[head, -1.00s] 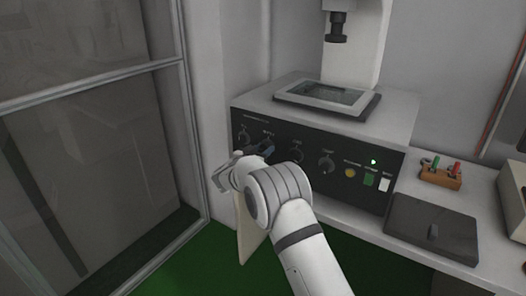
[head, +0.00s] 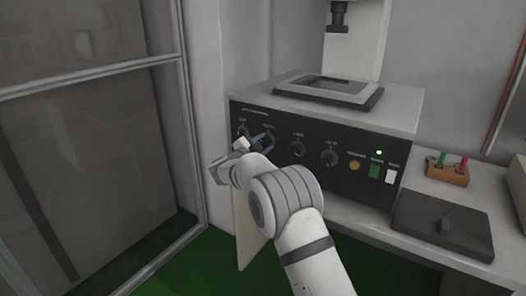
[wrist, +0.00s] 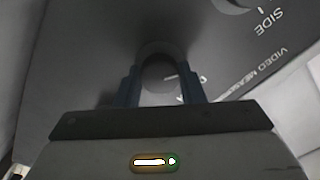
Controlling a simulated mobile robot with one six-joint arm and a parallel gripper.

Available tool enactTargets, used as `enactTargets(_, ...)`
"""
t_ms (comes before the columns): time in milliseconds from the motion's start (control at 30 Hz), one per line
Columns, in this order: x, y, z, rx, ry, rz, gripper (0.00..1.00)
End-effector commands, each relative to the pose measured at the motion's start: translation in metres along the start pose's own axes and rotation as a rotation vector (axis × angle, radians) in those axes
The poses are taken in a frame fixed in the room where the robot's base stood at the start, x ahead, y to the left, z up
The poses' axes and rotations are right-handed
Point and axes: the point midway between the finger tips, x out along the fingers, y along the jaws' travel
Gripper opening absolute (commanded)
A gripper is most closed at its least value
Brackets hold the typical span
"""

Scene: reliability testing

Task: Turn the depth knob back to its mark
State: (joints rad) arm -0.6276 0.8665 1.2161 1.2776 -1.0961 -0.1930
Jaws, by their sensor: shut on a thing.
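The depth knob (wrist: 158,80) is a round grey knob, second from the left in the row on the black front panel (head: 310,178). My gripper (head: 262,142) is at this knob in the head view, its blue fingers pointing at the panel. In the wrist view my gripper (wrist: 162,88) has one finger on each side of the knob and is shut on it. A short white line shows by the knob's right side there. The knob's label is mostly hidden by my gripper, and I cannot tell the knob's exact setting.
The side knob (wrist: 236,3) is close by. Two more knobs (head: 298,148) (head: 330,158), a yellow button (head: 354,165) and a lit green lamp (head: 379,153) are to the right. A glass-paned frame (head: 95,75) stands left. A dark flat box (head: 470,235) lies on the bench.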

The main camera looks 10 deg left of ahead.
Motion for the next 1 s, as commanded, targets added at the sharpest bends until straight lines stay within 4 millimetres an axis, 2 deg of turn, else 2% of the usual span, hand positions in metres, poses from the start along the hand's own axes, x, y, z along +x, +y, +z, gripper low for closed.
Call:
enactTargets(600,0.0006,0.0053,0.0031,0.583,0.003,0.002,0.13)
enactTargets(1000,0.0006,0.0048,0.0029,0.866,0.002,0.003,0.13)
